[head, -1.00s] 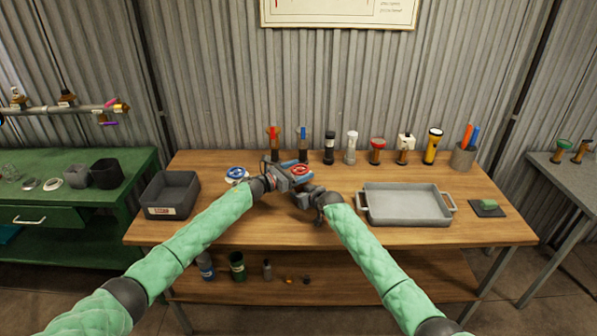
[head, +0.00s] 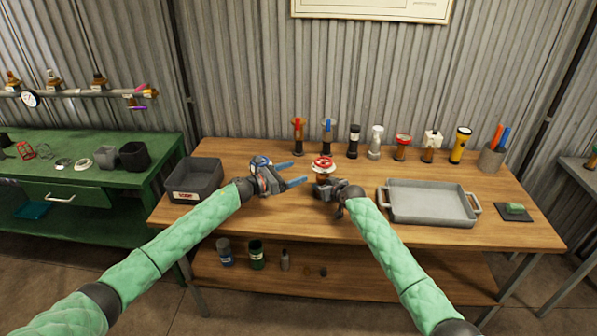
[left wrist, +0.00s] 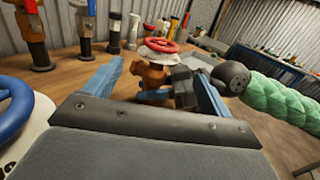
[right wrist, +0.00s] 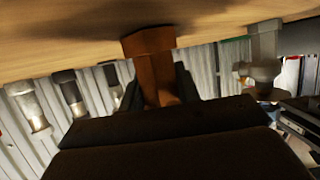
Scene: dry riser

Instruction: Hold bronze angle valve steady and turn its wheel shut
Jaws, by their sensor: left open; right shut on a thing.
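The bronze angle valve (head: 324,176) stands on the wooden bench; its body also shows in the left wrist view (left wrist: 152,77). Its red wheel (head: 322,162) appears above the body, over a white disc. In the right wrist view the bronze body (right wrist: 156,62) sits between the fingers, with the wheel out of view. My right gripper (head: 322,186) is shut on the body from the front right. My left gripper (head: 298,173) is open and empty, its blue fingers pointing toward the valve from the left, apart from the wheel.
A blue wheel (left wrist: 14,108) on a white disc is close beside my left gripper. A dark bin (head: 193,181) stands at the left, a grey tray (head: 428,218) at the right. Several torches and fittings line the back. Bare bench lies in front of the valve.

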